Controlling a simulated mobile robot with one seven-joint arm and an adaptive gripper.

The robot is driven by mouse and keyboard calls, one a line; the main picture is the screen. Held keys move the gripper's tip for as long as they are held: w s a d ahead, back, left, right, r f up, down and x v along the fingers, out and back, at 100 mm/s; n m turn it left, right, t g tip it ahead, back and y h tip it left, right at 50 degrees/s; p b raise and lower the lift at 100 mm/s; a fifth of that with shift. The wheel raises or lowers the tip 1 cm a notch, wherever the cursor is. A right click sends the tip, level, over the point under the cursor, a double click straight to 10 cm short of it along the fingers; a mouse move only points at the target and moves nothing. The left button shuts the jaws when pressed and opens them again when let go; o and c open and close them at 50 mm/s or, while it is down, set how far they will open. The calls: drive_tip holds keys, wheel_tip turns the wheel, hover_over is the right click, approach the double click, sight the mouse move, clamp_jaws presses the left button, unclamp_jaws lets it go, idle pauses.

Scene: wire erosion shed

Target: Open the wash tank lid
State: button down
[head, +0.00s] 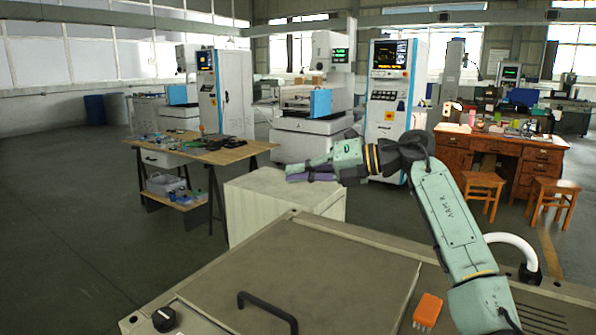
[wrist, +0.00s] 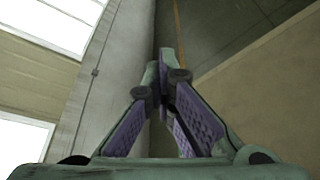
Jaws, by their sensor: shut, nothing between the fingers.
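The wash tank lid (head: 310,272) is a flat grey-beige panel in the near foreground of the head view. It lies flat on the tank top and looks shut. A black bar handle (head: 268,306) stands on its near part. My gripper (head: 290,173) is beyond the lid's far edge and above it, pointing left, clear of the handle. In the wrist view my gripper (wrist: 165,55) shows purple-padded fingers with the tips together and nothing between them. The handle is not recognisable in the wrist view.
A black knob (head: 163,319) is left of the lid. An orange brush (head: 427,311) and a white hose (head: 515,245) are on the right. A pale cabinet (head: 285,195) stands behind the tank. A wooden workbench (head: 205,152) is at left. Open floor lies left.

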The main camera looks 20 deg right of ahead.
drive_tip(key=c, duration=1.6)
unclamp_jaws()
drive_tip(key=v, duration=1.2)
